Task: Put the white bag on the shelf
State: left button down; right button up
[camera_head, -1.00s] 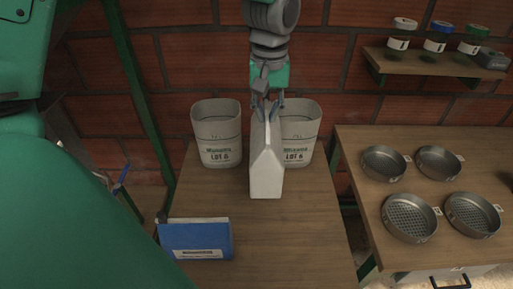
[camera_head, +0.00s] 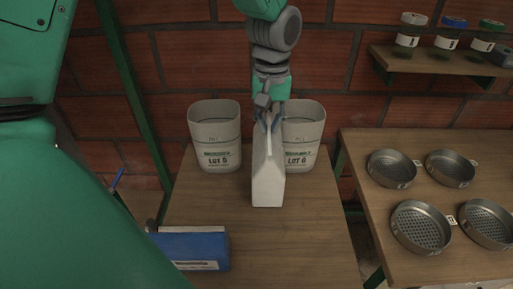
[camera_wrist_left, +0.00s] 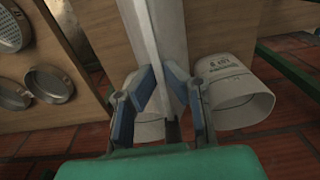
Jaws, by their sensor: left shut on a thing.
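The white bag (camera_head: 267,178) is upright, with a narrow folded top, over the wooden table in front of two pale containers. My left gripper (camera_head: 272,118) reaches it from above and is shut on its top edge. In the left wrist view the blue fingers of the left gripper (camera_wrist_left: 163,100) pinch the white bag (camera_wrist_left: 158,30) from both sides. I cannot tell whether the bag's base touches the table. The wooden shelf (camera_head: 430,62) is on the brick wall at the upper right. My right gripper is not in view.
Two lot containers (camera_head: 215,140) (camera_head: 303,140) stand behind the bag. Several jars (camera_head: 410,32) and a grey box (camera_head: 503,57) stand on the shelf. The right table (camera_head: 365,150) carries several round metal sieves.

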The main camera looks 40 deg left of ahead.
pick_arm(q)
jog(key=f+b, duration=0.1)
jog(key=f, duration=0.2)
jog(key=a+f+b, duration=0.1)
jog(key=f+b, duration=0.1)
jog(key=f, duration=0.1)
jog(key=f+b, duration=0.2)
jog(key=f, duration=0.1)
jog(key=shift+a, duration=0.15)
jog(key=f, duration=0.3)
jog(key=d+f, duration=0.1)
jog(key=f, duration=0.1)
jog(key=shift+f+b, duration=0.25)
jog(key=shift+b, duration=0.15)
jog(key=f, duration=0.4)
jog(key=shift+a+f, duration=0.1)
jog(key=shift+a, duration=0.3)
jog(key=shift+d, duration=0.2)
jog(key=c, duration=1.7)
grip_release()
jog(key=shift+r, duration=0.2)
